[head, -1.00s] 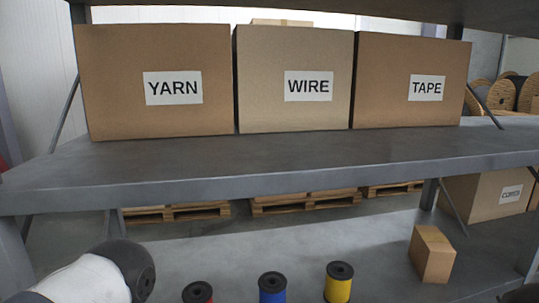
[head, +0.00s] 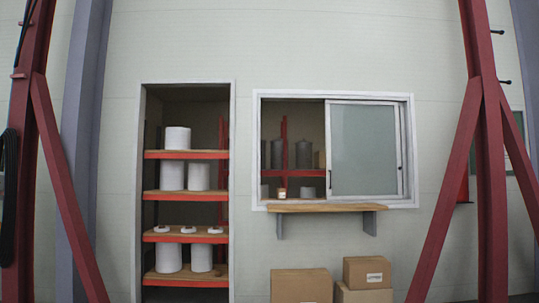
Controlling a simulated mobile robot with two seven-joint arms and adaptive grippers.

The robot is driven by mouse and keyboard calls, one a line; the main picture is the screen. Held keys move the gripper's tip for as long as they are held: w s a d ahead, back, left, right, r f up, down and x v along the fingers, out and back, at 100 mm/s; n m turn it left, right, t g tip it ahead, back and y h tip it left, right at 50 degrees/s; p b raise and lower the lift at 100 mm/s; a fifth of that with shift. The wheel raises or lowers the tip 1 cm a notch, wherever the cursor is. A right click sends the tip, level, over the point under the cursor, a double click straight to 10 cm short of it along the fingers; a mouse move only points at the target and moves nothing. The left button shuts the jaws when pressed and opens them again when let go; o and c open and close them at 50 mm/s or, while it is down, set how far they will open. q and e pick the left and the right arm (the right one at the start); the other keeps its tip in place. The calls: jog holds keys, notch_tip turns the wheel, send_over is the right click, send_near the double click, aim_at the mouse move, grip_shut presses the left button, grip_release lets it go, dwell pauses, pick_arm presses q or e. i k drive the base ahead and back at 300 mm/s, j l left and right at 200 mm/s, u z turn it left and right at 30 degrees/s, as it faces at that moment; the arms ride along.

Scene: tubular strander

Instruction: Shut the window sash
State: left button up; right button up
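The window sash (head: 364,150) is a pale-framed glass pane in the right half of a white window frame (head: 409,118) on the far wall. The left half of the window is open, and dark grey cylinders on red shelving show through it. A small dark handle shows near the right edge of the window. Neither of my grippers is in view.
A wooden ledge (head: 324,208) on brackets juts out below the window, with a small jar (head: 282,193) near its left part. Cardboard boxes (head: 301,285) stand underneath. A doorway with red-edged shelves (head: 187,154) is to the left. Red steel posts (head: 489,150) stand at both sides.

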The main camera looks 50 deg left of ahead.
aim_at(328, 126)
jog(key=u, duration=0.85)
